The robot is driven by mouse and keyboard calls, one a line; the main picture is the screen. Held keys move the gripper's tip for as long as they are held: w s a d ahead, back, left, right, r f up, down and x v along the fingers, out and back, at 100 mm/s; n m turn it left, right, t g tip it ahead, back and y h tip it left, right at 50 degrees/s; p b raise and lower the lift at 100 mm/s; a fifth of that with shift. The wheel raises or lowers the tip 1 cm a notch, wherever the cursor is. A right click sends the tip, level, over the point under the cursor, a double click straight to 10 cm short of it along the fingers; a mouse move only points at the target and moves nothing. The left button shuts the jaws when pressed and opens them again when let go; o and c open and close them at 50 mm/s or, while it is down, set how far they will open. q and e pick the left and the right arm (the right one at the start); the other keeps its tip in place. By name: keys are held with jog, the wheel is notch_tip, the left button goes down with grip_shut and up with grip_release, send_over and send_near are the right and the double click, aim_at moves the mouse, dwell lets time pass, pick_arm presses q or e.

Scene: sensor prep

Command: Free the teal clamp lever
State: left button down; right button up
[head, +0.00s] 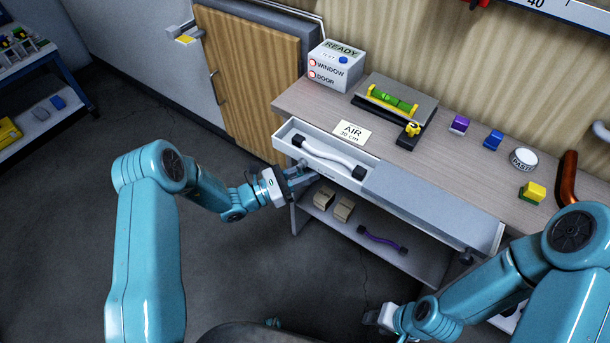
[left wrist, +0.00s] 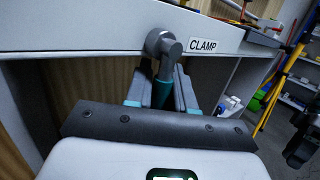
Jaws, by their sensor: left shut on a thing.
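The teal clamp lever (left wrist: 162,92) hangs down from a round grey pivot (left wrist: 160,42) on the bench's pale front edge, left of the CLAMP label (left wrist: 203,45) in the left wrist view. My left gripper (left wrist: 165,85) is shut on the lever, with a finger on each side of it. In the head view my left gripper (head: 303,175) is at the front of the bench, below the left end of the open tray; the lever cannot be made out there. My right gripper (head: 376,318) is low at the bottom, away from the lever; its jaws are unclear.
The tray (head: 292,133) holds a white hose (head: 330,155) with black ends. The bench top (head: 400,165) carries a READY box (head: 335,66), a green level (head: 393,101) and several small blocks. A lower shelf (head: 365,255) holds boxes and a purple hose (head: 381,240). Floor at left is clear.

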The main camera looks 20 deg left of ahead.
pick_arm(q)
jog(key=c, duration=1.1)
grip_release()
jog(key=shift+r, duration=0.1)
jog(key=shift+s+a, duration=0.1)
jog(key=b+v, duration=0.2)
jog(key=v, duration=1.4)
jog(key=shift+s, duration=0.1)
